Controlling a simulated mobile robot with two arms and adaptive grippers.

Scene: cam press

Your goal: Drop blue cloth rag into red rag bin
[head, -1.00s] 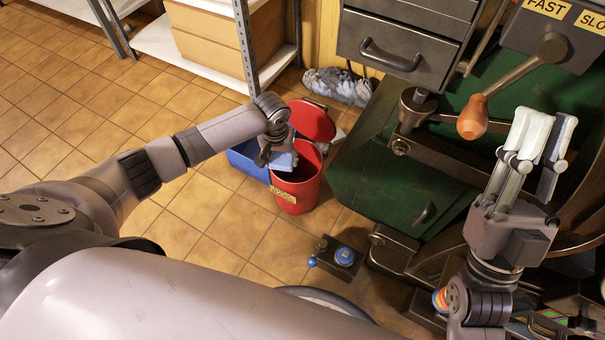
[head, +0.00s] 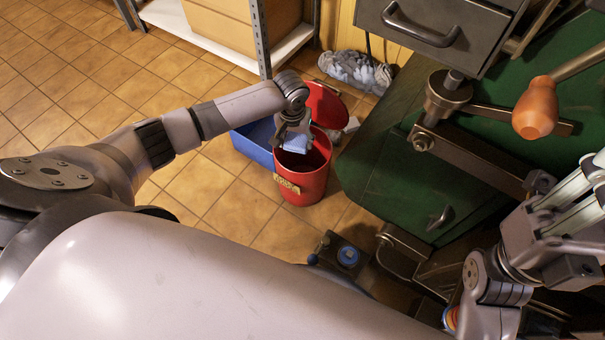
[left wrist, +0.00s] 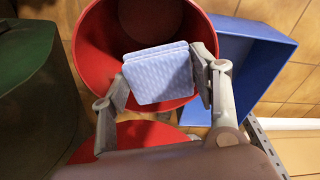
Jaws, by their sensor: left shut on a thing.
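The blue cloth rag (head: 297,144) is a small folded, quilted light-blue pad. My left gripper (head: 291,138) is shut on it and holds it over the mouth of the red rag bin (head: 303,186). In the left wrist view the rag (left wrist: 158,76) sits between the two fingers, in front of the round opening of the red bin (left wrist: 92,40). The bin's inside is dark and partly hidden by the rag. The bin's red lid (head: 326,104) stands open behind it. My right gripper (head: 578,208) is at the right edge, its fingertips cut off.
A blue bin (head: 252,144) stands directly left of the red bin. A green machine base (head: 400,190) stands close on its right. Grey rags (head: 355,72) lie on the floor behind, by the wall. Tiled floor to the left is clear.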

